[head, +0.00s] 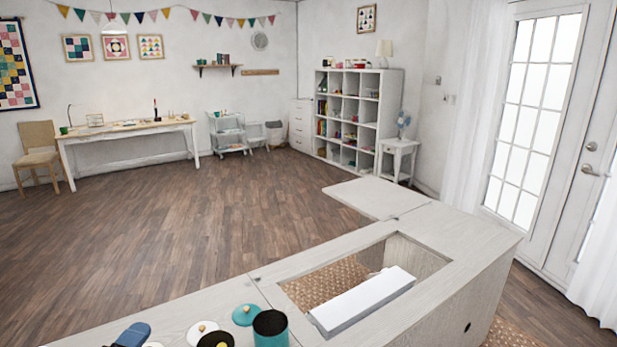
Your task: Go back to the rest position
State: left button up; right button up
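Neither of my grippers shows in the head view, so I cannot see how they stand or whether they hold anything. The pale wooden sewing cabinet (478,250) stands in front of me, running from the bottom left to the right. Its rectangular top opening is uncovered, and a long white block-shaped part (362,301) sits in it. A flat leaf (375,197) extends from the cabinet's far side.
On the cabinet's near left are a teal cup with a dark inside (270,330), several round pieces with knobs (202,332) and a blue object (133,335), cut off below. Wooden floor (200,225) lies clear beyond. A table (125,128) and shelf (360,115) stand far back.

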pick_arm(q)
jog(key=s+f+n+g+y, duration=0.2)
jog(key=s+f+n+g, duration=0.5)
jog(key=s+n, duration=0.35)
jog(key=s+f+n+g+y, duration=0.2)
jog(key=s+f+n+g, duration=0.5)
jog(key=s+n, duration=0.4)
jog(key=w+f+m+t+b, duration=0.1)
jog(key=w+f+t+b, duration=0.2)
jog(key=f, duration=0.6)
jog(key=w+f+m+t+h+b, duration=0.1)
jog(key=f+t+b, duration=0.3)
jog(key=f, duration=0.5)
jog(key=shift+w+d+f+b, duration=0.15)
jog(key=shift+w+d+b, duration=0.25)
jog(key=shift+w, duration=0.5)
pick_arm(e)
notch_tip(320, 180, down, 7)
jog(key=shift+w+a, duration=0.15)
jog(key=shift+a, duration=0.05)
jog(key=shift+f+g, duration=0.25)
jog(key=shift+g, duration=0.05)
